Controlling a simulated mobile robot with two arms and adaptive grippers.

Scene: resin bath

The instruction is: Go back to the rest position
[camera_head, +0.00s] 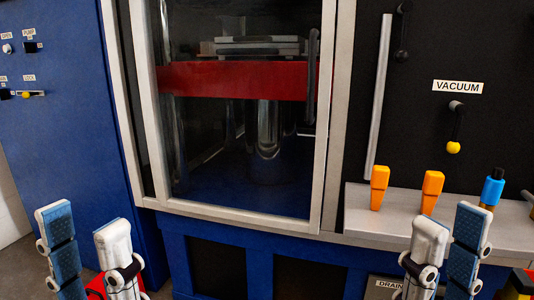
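My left gripper (84,218) is at the lower left, in front of the blue cabinet. Its two fingers point up with a clear gap between them, open and empty. My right gripper (451,214) is at the lower right, in front of the grey ledge. Its fingers also point up with a narrower gap, open, and I see nothing held between them. Both grippers appear apart from the machine.
The machine's glass door (240,150) looks shut, with a red bar (235,80) behind it. A yellow-tipped vacuum lever (453,147) hangs above. A red thing (97,284) is partly hidden behind my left gripper.

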